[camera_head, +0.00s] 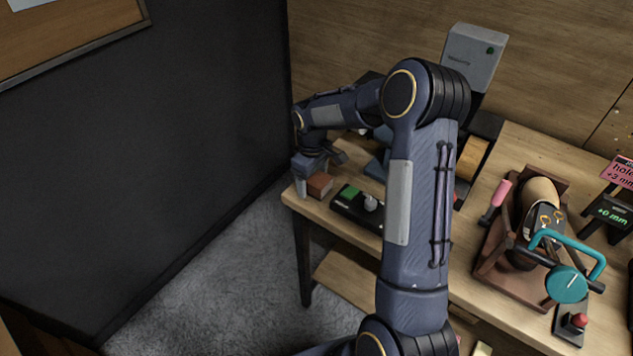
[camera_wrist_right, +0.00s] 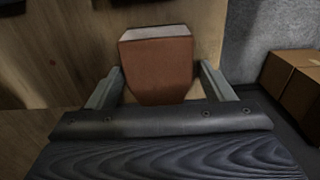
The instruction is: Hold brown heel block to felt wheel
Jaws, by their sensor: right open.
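The brown heel block (camera_head: 319,184) sits at the left end of the wooden workbench (camera_head: 416,246). My right gripper (camera_head: 318,169) is over it, pointing down, with a finger on either side. In the right wrist view the block (camera_wrist_right: 157,68), reddish brown with a pale end face, lies between the open fingers of the gripper (camera_wrist_right: 160,84). A narrow gap shows on each side of it. A tan round part (camera_head: 472,155), perhaps the felt wheel, shows beside my right arm, which partly hides it. My left gripper is not in view.
A black box with a green pad and grey knob (camera_head: 358,203) stands right of the block. A wooden stand holds a shoe (camera_head: 540,205), with a teal-handled tool (camera_head: 567,283) in front. A grey machine (camera_head: 475,55) is behind. A dark wall (camera_head: 140,150) is left.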

